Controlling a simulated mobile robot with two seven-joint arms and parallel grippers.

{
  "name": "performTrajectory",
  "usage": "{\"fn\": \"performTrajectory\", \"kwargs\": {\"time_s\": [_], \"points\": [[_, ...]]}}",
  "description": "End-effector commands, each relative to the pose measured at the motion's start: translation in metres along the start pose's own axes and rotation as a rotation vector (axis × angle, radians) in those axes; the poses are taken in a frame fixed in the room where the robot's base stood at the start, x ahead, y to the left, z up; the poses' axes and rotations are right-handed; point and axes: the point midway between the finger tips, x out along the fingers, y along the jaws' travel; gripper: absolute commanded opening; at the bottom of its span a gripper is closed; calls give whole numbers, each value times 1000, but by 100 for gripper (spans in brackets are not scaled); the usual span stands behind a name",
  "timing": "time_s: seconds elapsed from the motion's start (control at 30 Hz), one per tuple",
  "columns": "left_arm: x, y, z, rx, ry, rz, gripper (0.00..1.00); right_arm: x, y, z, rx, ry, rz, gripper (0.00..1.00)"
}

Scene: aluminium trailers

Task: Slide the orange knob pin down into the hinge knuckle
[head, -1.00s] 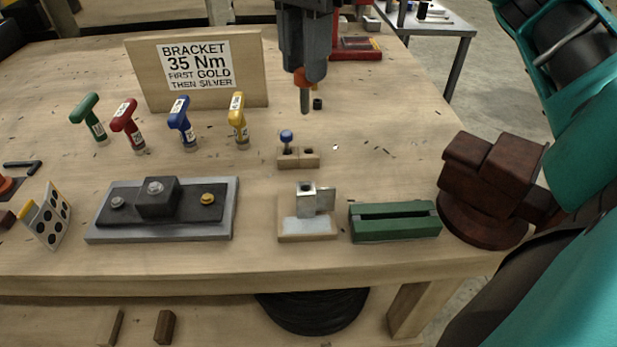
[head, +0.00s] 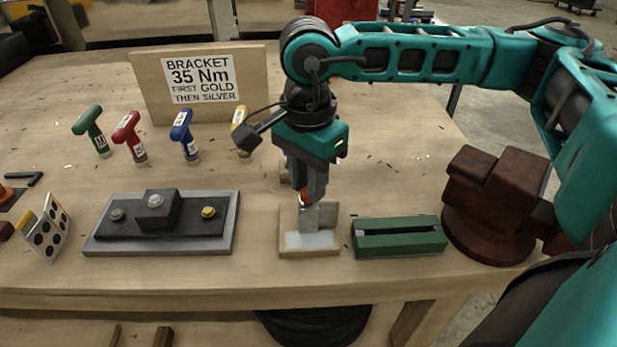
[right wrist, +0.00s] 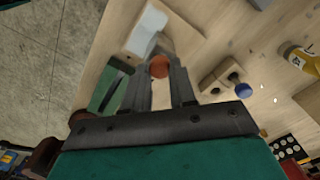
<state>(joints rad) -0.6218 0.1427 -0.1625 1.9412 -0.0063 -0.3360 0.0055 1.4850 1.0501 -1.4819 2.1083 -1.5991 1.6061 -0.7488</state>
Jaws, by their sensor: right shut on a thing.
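The orange knob pin (head: 306,196) is between the fingertips of my right gripper (head: 307,187), which is shut on it. The knob also shows in the right wrist view (right wrist: 158,67) between the two fingers. The hinge (head: 323,215) stands on a wooden base with a pale plate (head: 311,241). The knob is right over the hinge's knuckle side, and the fingers point down. The pin's shank and most of the knuckle are hidden, so I cannot tell whether the pin is inside it. My left gripper is out of view.
A green slotted block (head: 398,237) lies just right of the hinge, with a brown vise (head: 495,200) beyond. A bracket plate (head: 235,215) lies left. Behind the hinge is a wooden block with a blue knob pin (right wrist: 235,77). T-handle drivers (head: 127,130) stand back left.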

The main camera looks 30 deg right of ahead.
Motion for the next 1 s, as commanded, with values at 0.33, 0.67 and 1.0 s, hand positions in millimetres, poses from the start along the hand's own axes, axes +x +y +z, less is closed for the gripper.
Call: {"fn": "performTrajectory", "kwargs": {"time_s": [0.33,0.67,1.0], "points": [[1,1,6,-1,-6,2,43,4,0,0,0,0,0,0],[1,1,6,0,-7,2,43,3,0,0,0,0,0,51],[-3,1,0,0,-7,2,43,-3,0,0,0,0,-1,51]]}}
